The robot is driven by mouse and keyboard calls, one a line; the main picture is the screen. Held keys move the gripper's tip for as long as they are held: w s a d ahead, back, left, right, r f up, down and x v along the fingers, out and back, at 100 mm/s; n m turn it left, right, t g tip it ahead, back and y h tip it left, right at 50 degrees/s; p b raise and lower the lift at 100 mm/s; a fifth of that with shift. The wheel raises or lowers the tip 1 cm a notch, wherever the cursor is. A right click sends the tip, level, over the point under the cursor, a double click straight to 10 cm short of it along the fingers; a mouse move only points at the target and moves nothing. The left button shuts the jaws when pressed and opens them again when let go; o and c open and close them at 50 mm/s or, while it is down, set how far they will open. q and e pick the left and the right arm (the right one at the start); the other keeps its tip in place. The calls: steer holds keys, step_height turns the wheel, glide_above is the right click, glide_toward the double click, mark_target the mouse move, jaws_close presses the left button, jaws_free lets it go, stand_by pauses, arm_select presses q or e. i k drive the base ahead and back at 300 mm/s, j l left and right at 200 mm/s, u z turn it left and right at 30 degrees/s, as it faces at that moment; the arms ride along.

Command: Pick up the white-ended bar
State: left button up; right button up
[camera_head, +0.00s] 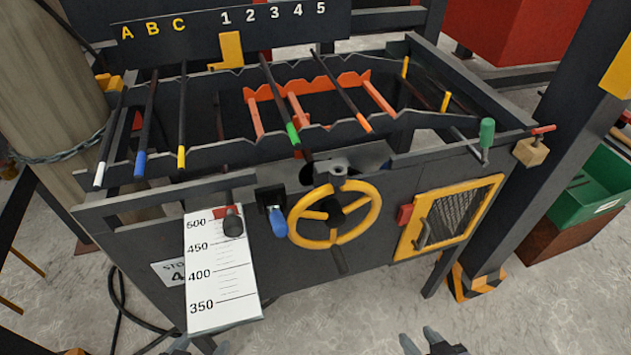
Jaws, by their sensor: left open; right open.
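The white-ended bar (107,145) is a thin dark bar with a white tip, lying across the notched rails at the far left of the rack (225,160). Its white tip points towards me and overhangs the front rail. Beside it on the right lie the blue-ended bar (147,120) and the yellow-ended bar (181,120). My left gripper (183,347) shows only partly at the bottom edge, below and well apart from the bar. My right gripper (421,341) is at the bottom edge, right of centre, open and touching nothing.
A green-ended bar (277,95) and an orange-ended bar (343,92) lie further right, over an orange frame (256,95). A yellow handwheel (294,225) and white scale board (210,290) are on the front. A dark post (545,150) stands right. Bare floor lies in front.

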mark_target(97, 185)
steer(key=i+j+u, duration=0.1)
steer(key=u, duration=0.25)
steer(key=i+j+u, duration=0.1)
steer(key=u, duration=0.2)
steer(key=i+u, duration=0.15)
steer(key=u, duration=0.2)
steer(key=j, duration=0.35)
steer(key=k+j, duration=0.15)
steer(key=j, duration=0.2)
